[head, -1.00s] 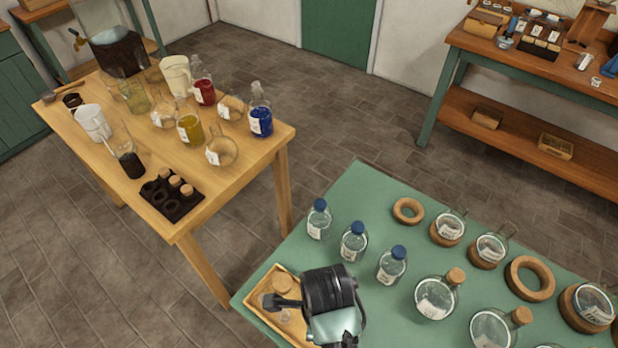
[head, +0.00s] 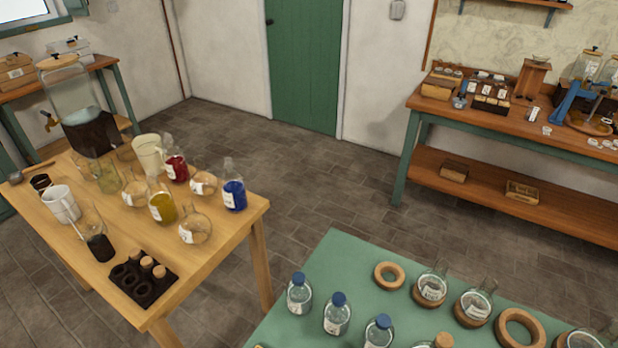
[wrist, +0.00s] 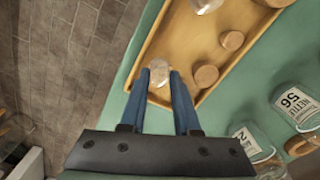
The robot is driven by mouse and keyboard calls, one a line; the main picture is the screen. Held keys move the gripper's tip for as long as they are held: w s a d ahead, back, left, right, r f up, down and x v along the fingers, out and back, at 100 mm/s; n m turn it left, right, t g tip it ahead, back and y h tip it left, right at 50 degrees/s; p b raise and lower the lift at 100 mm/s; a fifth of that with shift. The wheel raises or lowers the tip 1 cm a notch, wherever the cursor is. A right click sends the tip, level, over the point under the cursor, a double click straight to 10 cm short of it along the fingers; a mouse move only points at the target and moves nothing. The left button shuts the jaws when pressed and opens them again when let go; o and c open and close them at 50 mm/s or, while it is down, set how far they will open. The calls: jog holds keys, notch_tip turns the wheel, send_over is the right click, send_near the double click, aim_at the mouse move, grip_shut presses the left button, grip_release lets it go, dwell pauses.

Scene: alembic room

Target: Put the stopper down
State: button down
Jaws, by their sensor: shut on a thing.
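In the wrist view, my gripper (wrist: 160,88) is shut on a small, clear, pale stopper (wrist: 159,70) between its blue fingertips. They are over the near left part of a shallow wooden tray (wrist: 172,32) on the green table. I cannot tell whether the stopper touches the tray floor. Two round corks lie in the tray to the right, one cork (wrist: 206,76) close by and another cork (wrist: 232,40) farther up. A clear glass piece (wrist: 203,5) shows at the top edge. My gripper is out of the head view.
Labelled bottles (wrist: 297,104) stand right of the tray. In the head view, blue-capped bottles (head: 338,318) and cork rings (head: 389,275) stand on the green table (head: 345,262). A wooden table (head: 213,235) with flasks and a dark cork rack (head: 143,290) is at left.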

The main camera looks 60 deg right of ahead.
jog(key=c, duration=0.6)
grip_release()
jog(key=shift+c, duration=0.2)
